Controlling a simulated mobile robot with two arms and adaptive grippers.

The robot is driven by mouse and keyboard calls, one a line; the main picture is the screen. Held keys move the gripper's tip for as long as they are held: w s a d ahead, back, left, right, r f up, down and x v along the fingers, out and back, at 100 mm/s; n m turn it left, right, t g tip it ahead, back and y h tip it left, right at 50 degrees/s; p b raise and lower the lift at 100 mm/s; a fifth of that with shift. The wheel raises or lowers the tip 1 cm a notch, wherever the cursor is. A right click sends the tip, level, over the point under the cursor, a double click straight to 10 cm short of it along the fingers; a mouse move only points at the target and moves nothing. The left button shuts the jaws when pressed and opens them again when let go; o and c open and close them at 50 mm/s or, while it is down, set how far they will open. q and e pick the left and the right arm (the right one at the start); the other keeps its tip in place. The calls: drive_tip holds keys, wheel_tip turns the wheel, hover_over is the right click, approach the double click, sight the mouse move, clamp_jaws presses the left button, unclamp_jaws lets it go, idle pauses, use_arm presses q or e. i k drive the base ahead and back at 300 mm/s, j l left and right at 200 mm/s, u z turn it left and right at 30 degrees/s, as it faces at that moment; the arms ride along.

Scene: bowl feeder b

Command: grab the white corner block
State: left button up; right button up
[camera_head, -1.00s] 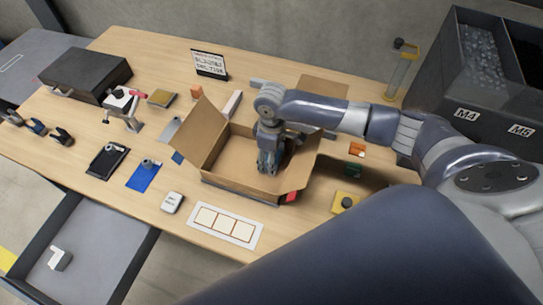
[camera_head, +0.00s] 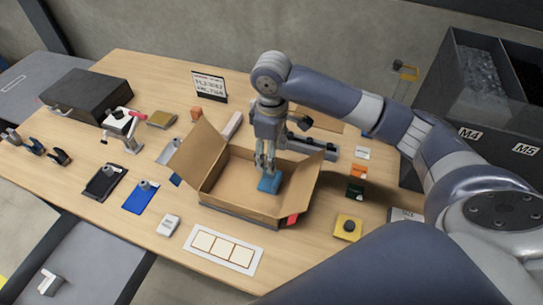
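A small white, L-shaped block (camera_head: 49,283), which looks like the white corner block, lies in the open grey drawer at the lower left. My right gripper (camera_head: 266,173) is far from it, pointing down inside the open cardboard box (camera_head: 231,187) on the table. A blue block (camera_head: 269,185) sits right under its fingertips in the box. I cannot tell whether the fingers are touching or holding the blue block. My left gripper is not in view.
The open drawer (camera_head: 105,262) juts out below the table's front left edge. A white card with square outlines (camera_head: 222,250) lies at the table's front. A black case (camera_head: 86,95) stands at the back left, and dark bins (camera_head: 481,85) at the right.

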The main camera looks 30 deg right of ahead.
sight(49, 287)
drive_tip(key=u, duration=1.35)
